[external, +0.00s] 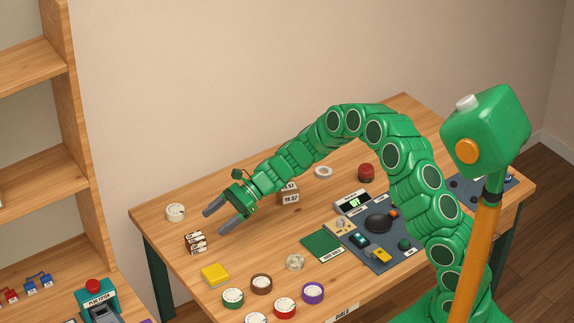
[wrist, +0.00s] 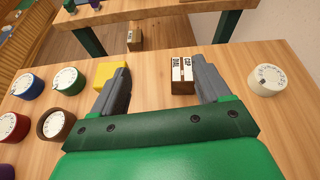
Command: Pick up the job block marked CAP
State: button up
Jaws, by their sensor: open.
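The brown wooden block with white labels, one reading CAP (wrist: 186,74), lies on the table in the wrist view. The label beside it seems to read DIAL. I cannot tell whether this is one block or two side by side. It also shows in the external view as a small brown piece with white labels (external: 196,242), left of the table's middle. My gripper (external: 216,221) is open and empty, its fingers pointing toward that piece. In the wrist view the block lies between the fingers of my gripper (wrist: 161,75), close to the right one.
A yellow block (wrist: 110,72) lies by the left finger. A cream dial (wrist: 267,80) stands to the right. Several coloured dials, among them a brown one (wrist: 57,123), are at left. Another labelled wooden block (external: 289,195) stands near my arm. A dark mat (external: 375,262) holds small parts.

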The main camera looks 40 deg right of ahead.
aim_at(199, 235)
jog(key=shift+m+t, duration=0.5)
jog(key=shift+m, duration=0.4)
jog(key=w+f, duration=0.3)
jog(key=f, duration=0.1)
jog(key=shift+d+f, duration=0.1)
jog(key=shift+d, duration=0.05)
jog(key=shift+f+x, duration=0.15)
jog(key=shift+x, duration=1.8)
jog(key=shift+f+x, duration=0.1)
jog(key=shift+x, duration=1.85)
jog(key=shift+w+d, duration=0.15)
jog(key=shift+d, duration=0.05)
jog(key=c, duration=1.1)
